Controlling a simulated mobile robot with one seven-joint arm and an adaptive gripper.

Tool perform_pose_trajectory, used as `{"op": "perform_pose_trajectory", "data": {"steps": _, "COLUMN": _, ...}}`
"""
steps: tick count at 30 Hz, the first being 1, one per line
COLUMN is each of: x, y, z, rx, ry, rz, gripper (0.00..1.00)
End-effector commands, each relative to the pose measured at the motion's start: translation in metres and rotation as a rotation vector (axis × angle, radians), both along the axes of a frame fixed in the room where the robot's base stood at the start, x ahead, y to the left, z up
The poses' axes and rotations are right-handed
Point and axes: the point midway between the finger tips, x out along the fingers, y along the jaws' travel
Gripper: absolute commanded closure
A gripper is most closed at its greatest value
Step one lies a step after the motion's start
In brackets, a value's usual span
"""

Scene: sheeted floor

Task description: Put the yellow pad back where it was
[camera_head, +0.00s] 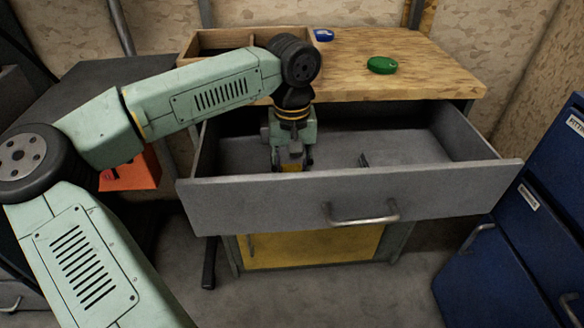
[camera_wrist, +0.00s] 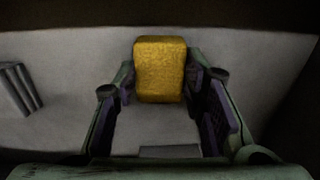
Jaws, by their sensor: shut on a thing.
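The yellow pad (camera_wrist: 160,68) shows in the wrist view between the two fingers of my gripper (camera_wrist: 162,88), which is shut on it. In the head view my gripper (camera_head: 291,162) points down inside the open grey drawer (camera_head: 420,192). The front panel hides the lower part of the pad and fingertips in the head view. I cannot tell whether the pad touches the drawer floor.
Above the drawer, the wooden top (camera_head: 440,75) bears a green round thing (camera_head: 382,65), a blue thing (camera_head: 324,35) and a divided wooden box (camera_head: 205,42). Blue cabinets (camera_head: 510,235) stand at right.

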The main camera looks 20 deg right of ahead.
Motion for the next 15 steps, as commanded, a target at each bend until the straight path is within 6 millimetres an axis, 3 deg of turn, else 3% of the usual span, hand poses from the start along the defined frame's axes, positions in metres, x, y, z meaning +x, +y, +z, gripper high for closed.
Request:
{"op": "perform_pose_trajectory", "data": {"steps": 9, "x": 0.0002, "y": -0.0001, "z": -0.0039, "rx": 0.000, "ry": -0.001, "rz": 0.001, "gripper": 0.89}}
{"op": "perform_pose_trajectory", "data": {"steps": 10, "x": 0.0002, "y": 0.0000, "z": -0.0029, "rx": 0.000, "ry": -0.001, "rz": 0.001, "gripper": 0.61}}
{"op": "perform_pose_trajectory", "data": {"steps": 15, "x": 0.0002, "y": 0.0000, "z": -0.0023, "rx": 0.000, "ry": -0.001, "rz": 0.001, "gripper": 0.50}}
